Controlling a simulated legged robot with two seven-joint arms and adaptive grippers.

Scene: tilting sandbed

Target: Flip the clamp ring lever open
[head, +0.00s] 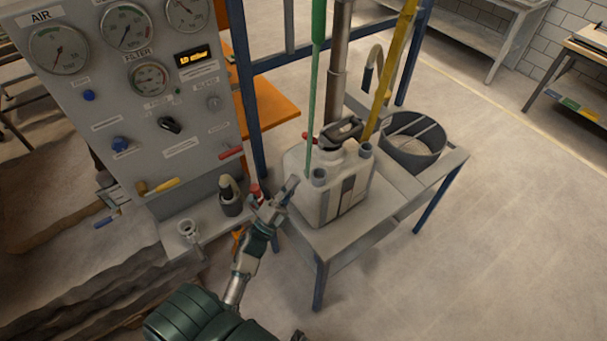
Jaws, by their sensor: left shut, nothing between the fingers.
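A pale tank (330,190) stands on a grey metal table in the head view. A grey pipe (336,80) rises from its top. At the foot of the pipe are a dark curved handle (343,132) and a small red-tipped part (309,136). I cannot tell which of these is the clamp ring lever. My left gripper (287,190) is shut and empty. Its fingertips are in front of the tank's lower left side, below the red-tipped part; whether they touch the tank is unclear.
A gauge panel (108,125) with red and yellow handles stands at the left. A green rod (316,70) and a yellow pole (392,65) rise by the tank. A dark round basin (413,143) is right of it.

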